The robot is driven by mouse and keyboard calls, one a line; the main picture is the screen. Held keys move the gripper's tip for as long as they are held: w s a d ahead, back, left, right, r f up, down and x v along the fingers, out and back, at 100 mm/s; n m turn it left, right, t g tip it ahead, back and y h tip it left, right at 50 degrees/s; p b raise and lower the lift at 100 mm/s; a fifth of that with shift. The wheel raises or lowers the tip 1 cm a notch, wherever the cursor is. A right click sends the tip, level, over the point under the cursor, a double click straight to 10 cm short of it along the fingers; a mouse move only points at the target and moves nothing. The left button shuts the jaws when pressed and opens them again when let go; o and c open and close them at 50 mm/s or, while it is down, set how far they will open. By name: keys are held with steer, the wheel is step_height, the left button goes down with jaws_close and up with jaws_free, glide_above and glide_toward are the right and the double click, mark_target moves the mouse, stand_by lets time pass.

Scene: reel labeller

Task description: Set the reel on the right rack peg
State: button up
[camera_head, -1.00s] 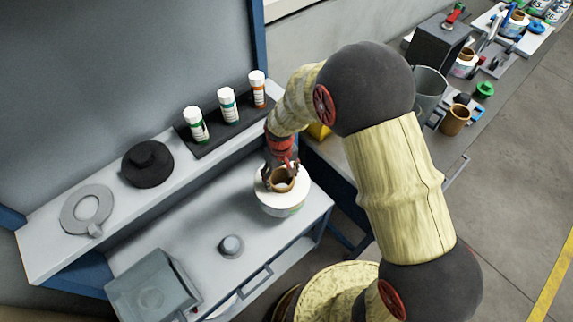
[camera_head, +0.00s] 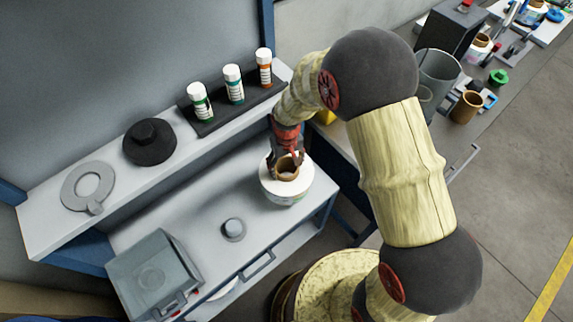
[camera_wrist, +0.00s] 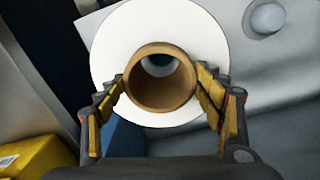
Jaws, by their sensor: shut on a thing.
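The reel (camera_head: 271,190) is a white disc-shaped roll with a brown tubular core (camera_wrist: 160,92). It is at the right end of the lower bench in the head view; I cannot tell whether it touches the bench top. My gripper (camera_head: 287,160) has its fingers on either side of the core, gripping it, as the wrist view (camera_wrist: 162,100) shows. The wrist view looks down into the core, with something dark green inside. I cannot make out a rack peg in these frames.
The grey bench (camera_head: 200,205) has a short round knob (camera_head: 233,229) and a grey box (camera_head: 155,275). A shelf behind holds a black disc (camera_head: 150,143), a grey ring (camera_head: 87,190) and three white-capped bottles (camera_head: 233,84). A side table at right carries cups (camera_head: 466,107) and tools.

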steer(key=shift+w+f, duration=0.1)
stand_by(0.3)
steer(key=shift+f+b, duration=2.35)
steer(key=shift+f, duration=1.35)
steer(key=o, duration=1.7)
steer(key=shift+c, duration=0.2)
steer(key=o, duration=0.5)
steer(key=shift+s+f, duration=0.1)
steer(key=shift+s, duration=0.1)
step_height(320, 180, up, 12)
